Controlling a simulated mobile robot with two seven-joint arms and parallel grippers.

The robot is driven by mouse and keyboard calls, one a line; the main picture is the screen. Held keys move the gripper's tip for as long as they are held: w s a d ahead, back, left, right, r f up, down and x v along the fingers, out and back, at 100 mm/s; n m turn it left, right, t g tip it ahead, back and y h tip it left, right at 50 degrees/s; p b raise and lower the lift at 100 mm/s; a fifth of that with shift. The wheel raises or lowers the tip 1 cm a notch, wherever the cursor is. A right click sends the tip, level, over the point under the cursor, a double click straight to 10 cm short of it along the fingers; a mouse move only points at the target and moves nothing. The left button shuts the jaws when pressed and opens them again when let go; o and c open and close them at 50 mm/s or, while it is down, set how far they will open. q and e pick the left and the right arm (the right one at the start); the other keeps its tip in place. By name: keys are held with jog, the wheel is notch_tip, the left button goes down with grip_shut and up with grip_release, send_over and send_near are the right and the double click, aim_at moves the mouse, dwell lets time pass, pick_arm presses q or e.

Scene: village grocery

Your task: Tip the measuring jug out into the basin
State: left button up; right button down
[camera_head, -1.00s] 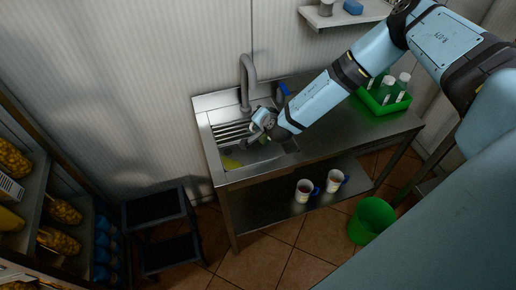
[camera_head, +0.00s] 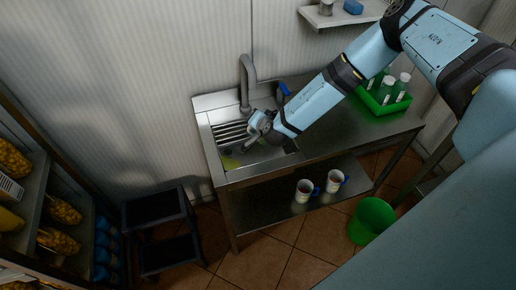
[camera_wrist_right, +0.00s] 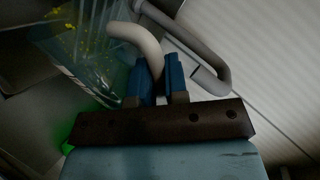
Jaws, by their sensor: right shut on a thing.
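My right gripper (camera_wrist_right: 163,82) is shut on the pale curved handle (camera_wrist_right: 138,42) of the measuring jug (camera_wrist_right: 85,50), a clear vessel with yellow specks or marks. In the wrist view the jug lies beyond the fingers at the upper left and looks tilted; its contents cannot be made out. In the head view the right gripper (camera_head: 256,126) is over the steel basin (camera_head: 268,161), below the tap, and mostly hides the jug. A yellow thing (camera_head: 230,163) shows at the basin's left front. My left gripper is in neither view.
The grey tap (camera_head: 247,72) rises close behind the gripper and also shows in the wrist view (camera_wrist_right: 205,55). A green tray with bottles (camera_head: 385,100) stands on the counter's right. Two mugs (camera_head: 304,190) stand on the lower shelf. A green bucket (camera_head: 371,220) is on the floor.

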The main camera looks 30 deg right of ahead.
jog(key=d, duration=0.1)
jog(key=d+m+y, duration=0.1)
jog(key=d, duration=0.1)
jog(key=w+d+m+y, duration=0.1)
jog(key=d, duration=0.1)
jog(key=shift+w+g, duration=0.1)
jog(key=shift+g, duration=0.3)
jog(key=shift+d+f+y, duration=0.1)
jog(key=shift+d+y, duration=0.05)
jog(key=shift+y, duration=0.15)
jog(key=shift+w+d+f+m+y, duration=0.25)
jog(key=shift+d+m+y, duration=0.15)
jog(key=shift+d+m, duration=0.2)
jog(key=shift+w+d+f+m+y, duration=0.15)
jog(key=shift+d+f+y, duration=0.1)
jog(key=shift+d, duration=0.2)
jog(key=shift+s+d+f+m+y, duration=0.15)
jog(key=shift+d+y, duration=0.1)
jog(key=shift+d, duration=0.15)
jog(key=shift+w+d+r+g, duration=0.1)
jog(key=shift+w+d+g, duration=0.1)
jog(key=shift+d+g, duration=0.1)
jog(key=shift+w+d+r+m+y, duration=0.15)
jog(key=shift+d+r+m+y, duration=0.15)
jog(key=shift+m+y, duration=0.25)
jog(key=shift+w+f, duration=0.1)
jog(key=shift+w, duration=0.05)
jog(key=shift+d, duration=0.1)
